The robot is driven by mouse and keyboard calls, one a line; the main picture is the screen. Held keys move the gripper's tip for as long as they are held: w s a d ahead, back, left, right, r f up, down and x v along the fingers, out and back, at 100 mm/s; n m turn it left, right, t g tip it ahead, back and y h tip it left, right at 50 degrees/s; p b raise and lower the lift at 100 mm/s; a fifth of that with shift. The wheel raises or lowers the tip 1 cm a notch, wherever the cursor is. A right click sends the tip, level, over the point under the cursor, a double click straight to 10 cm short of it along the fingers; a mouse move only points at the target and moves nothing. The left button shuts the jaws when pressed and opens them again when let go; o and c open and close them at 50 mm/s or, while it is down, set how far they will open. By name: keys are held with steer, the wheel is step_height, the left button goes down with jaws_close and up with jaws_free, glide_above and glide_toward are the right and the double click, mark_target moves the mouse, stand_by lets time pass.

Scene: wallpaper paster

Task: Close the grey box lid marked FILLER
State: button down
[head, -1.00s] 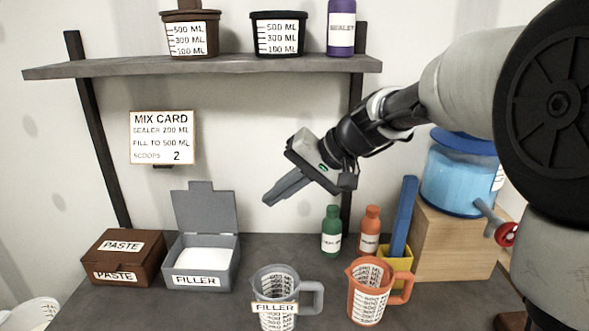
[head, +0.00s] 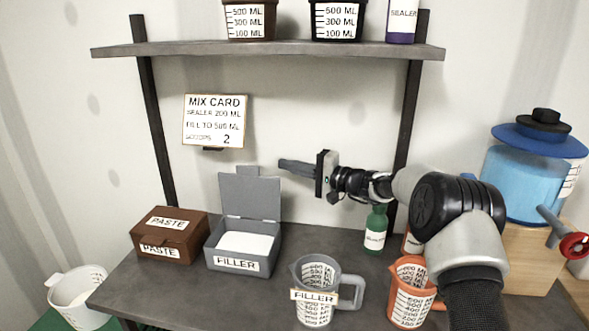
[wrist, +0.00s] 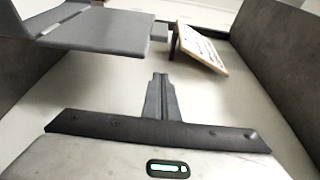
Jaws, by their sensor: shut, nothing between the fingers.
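The grey FILLER box (head: 232,262) stands on the worktop, with white filler (head: 245,243) inside. Its grey lid (head: 251,198) is open and stands upright at the back of the box, with a tab at its top edge. The lid also shows at the upper left of the wrist view (wrist: 95,32). My gripper (head: 283,163) is shut and empty. In the head view its fingers point left, just right of the lid's tab and near its height. In the wrist view the fingers (wrist: 160,78) are together and apart from the lid.
A closed brown PASTE box (head: 170,236) is left of the FILLER box. A grey FILLER jug (head: 314,275) and an orange jug (head: 405,292) stand to the right. A green bottle (head: 375,232) is below my arm. The mix card (head: 214,121) hangs behind, under the shelf (head: 265,50).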

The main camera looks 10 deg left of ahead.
steer(key=shift+s+a, duration=0.45)
steer(key=shift+a, duration=0.4)
steer(key=shift+s+a, duration=0.4)
steer(key=shift+a, duration=0.4)
steer(key=shift+s+a, duration=0.45)
steer(key=shift+a, duration=0.4)
steer(key=shift+a+f+b, duration=0.1)
steer(key=shift+b, duration=0.3)
